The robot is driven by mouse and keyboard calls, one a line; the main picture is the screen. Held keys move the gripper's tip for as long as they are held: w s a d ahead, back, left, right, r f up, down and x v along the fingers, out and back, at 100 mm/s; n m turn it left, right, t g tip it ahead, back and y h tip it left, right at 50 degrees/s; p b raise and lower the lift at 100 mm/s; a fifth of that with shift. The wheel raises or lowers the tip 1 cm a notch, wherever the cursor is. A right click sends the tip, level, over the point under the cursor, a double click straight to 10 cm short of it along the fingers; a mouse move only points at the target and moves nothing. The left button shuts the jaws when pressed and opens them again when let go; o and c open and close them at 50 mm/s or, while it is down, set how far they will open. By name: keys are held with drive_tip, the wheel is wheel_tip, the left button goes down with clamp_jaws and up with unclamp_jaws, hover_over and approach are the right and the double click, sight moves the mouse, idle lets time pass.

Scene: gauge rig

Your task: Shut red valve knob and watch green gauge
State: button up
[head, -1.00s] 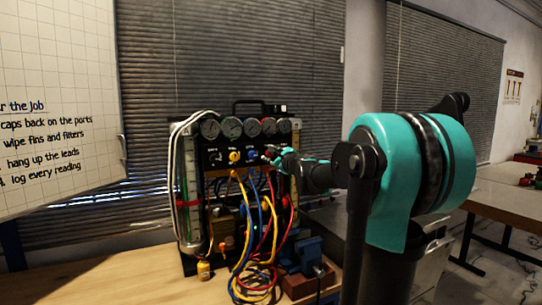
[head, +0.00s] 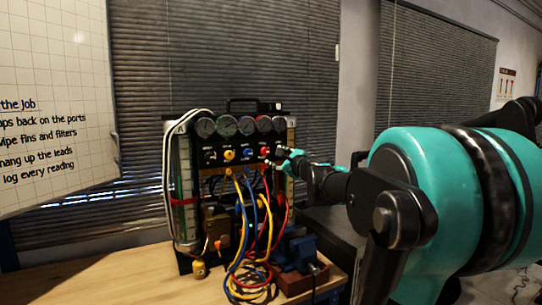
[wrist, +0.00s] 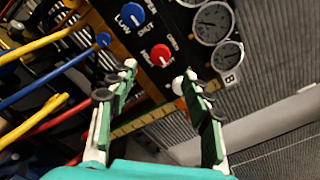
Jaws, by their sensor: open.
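The red valve knob (head: 264,151) is at the right end of the knob row on the black gauge panel. In the wrist view the red knob (wrist: 161,55) has printed lettering around it, with "SHUT" readable below. My gripper (head: 284,155) is just right of the red knob in the head view. In the wrist view my gripper (wrist: 155,75) is open and empty, its fingertips apart and the knob beyond them, not between them. The green-tinted gauge (head: 227,126) is second from left in the gauge row; its reading is too small to tell.
A blue knob (wrist: 131,14) sits beside the red one, and a yellow knob (head: 229,154) is farther left. Yellow, blue and red hoses (head: 250,220) hang below the panel. A blue vise (head: 300,250) stands at lower right. The bench (head: 120,272) is clear at left.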

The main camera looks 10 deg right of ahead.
drive_tip(key=shift+v, duration=1.45)
drive_tip(key=s+a+f+n+g, duration=0.3)
drive_tip(key=s+f+n, duration=0.2)
drive_tip(key=f, duration=0.4)
drive_tip(key=s+a+f+n+g, duration=0.2)
drive_tip(key=s+f+n, duration=0.3)
drive_tip(key=f, duration=0.4)
drive_tip(key=s+a+f+n+g, duration=0.3)
drive_tip(key=s+f+n, duration=0.25)
drive_tip(key=f, duration=0.25)
drive_tip(key=s+d+f+n+g+h, duration=0.2)
drive_tip(key=s+d+f+n, duration=0.2)
drive_tip(key=s+f, duration=0.3)
drive_tip(key=s+d+f+n+g+h, duration=0.3)
drive_tip(key=s+d+f+n, duration=0.1)
drive_tip(key=s+f, duration=0.4)
drive_tip(key=shift+d+f+h, duration=0.25)
drive_tip(key=shift+f+h, duration=0.05)
drive_tip(key=shift+f, duration=0.65)
